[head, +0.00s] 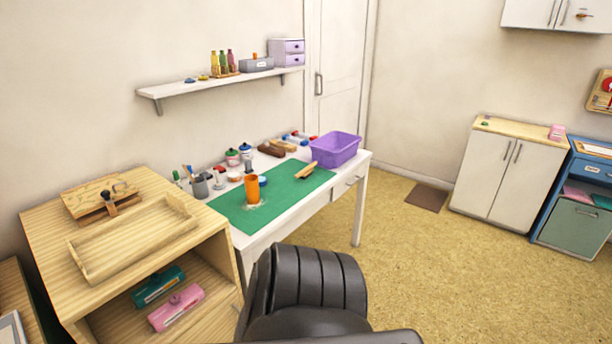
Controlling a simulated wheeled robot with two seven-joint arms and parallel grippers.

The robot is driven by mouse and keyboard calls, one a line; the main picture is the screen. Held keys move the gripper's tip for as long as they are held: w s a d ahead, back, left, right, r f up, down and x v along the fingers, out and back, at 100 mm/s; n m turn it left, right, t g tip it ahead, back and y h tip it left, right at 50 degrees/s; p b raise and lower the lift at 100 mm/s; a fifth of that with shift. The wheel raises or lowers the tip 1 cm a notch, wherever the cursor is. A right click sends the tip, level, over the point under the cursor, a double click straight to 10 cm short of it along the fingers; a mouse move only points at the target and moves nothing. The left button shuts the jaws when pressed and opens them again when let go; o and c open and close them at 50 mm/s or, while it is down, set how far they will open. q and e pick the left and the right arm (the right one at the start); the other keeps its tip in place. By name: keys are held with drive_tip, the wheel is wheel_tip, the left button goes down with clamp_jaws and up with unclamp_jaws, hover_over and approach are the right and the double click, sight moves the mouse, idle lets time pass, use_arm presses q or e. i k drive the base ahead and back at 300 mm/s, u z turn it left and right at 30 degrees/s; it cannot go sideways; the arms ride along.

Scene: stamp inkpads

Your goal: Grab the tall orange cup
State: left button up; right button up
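The tall orange cup (252,189) stands upright on the green mat (290,196) on the white desk (270,233), near the mat's left part. A pale patch lies on the mat at its base. A small blue-rimmed jar stands just behind it to the right. Neither of my grippers shows in the head view, so I cannot see whether they are open or shut.
A black chair (310,285) stands close in front of the desk. A grey pen cup (200,187) and jars stand left of and behind the orange cup. A purple bin (335,149) sits at the desk's right end. A wooden cabinet (150,225) stands left. Open floor lies right.

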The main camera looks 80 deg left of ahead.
sight(251, 186)
drive_tip(key=u, duration=3.2)
drive_tip(key=k, duration=0.55)
drive_tip(key=z, duration=1.05)
drive_tip(key=i, duration=0.9)
drive_tip(key=z, duration=0.8)
drive_tip(key=i, duration=1)
drive_tip(key=u, duration=1)
drive_tip(key=i, duration=1.05)
drive_tip(key=u, duration=1)
